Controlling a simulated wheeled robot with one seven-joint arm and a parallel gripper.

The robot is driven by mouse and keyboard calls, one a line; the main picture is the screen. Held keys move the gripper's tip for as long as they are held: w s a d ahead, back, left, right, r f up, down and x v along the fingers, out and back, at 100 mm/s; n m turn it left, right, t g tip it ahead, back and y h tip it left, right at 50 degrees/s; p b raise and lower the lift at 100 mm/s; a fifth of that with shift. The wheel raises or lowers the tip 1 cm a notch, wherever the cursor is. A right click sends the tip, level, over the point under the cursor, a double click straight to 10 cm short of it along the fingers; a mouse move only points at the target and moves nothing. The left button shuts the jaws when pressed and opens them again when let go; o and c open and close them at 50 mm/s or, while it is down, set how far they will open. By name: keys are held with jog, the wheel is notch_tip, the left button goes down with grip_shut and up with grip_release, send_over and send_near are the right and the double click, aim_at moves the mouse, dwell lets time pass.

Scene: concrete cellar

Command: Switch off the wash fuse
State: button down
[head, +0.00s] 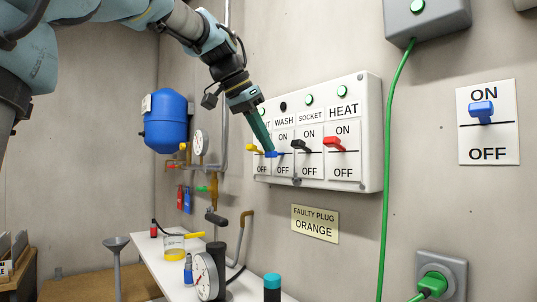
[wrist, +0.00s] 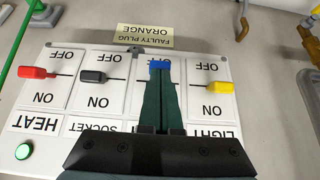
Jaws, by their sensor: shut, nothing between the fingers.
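The white fuse panel (head: 373,130) on the wall carries switches marked LIGHT, WASH, SOCKET and HEAT. The blue wash lever (head: 271,154) sits lower than its neighbours, toward OFF. It shows at my fingertips in the wrist view (wrist: 160,65), covering part of the upside-down OFF label. The wash lamp (head: 283,107) is dark. My gripper (head: 267,148) is shut and points down at the blue lever from above; the tips are at it, but contact is hard to tell. It hides much of the wash plate in the wrist view (wrist: 160,75).
The yellow (wrist: 219,87), black (wrist: 93,76) and red (wrist: 38,72) levers flank the wash switch. Green lamps (head: 309,99) are lit above other fuses. A sign (head: 315,224) reads FAULTY PLUG ORANGE. A green cable (head: 390,150) hangs right of the panel; pipes (head: 214,190) stand left.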

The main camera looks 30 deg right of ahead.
jog(key=shift+a+f+h+b, duration=0.25)
jog(key=shift+f+h+b, duration=0.2)
jog(key=shift+b, duration=0.3)
jog(key=shift+r+p, duration=0.7)
jog(key=shift+r, duration=0.05)
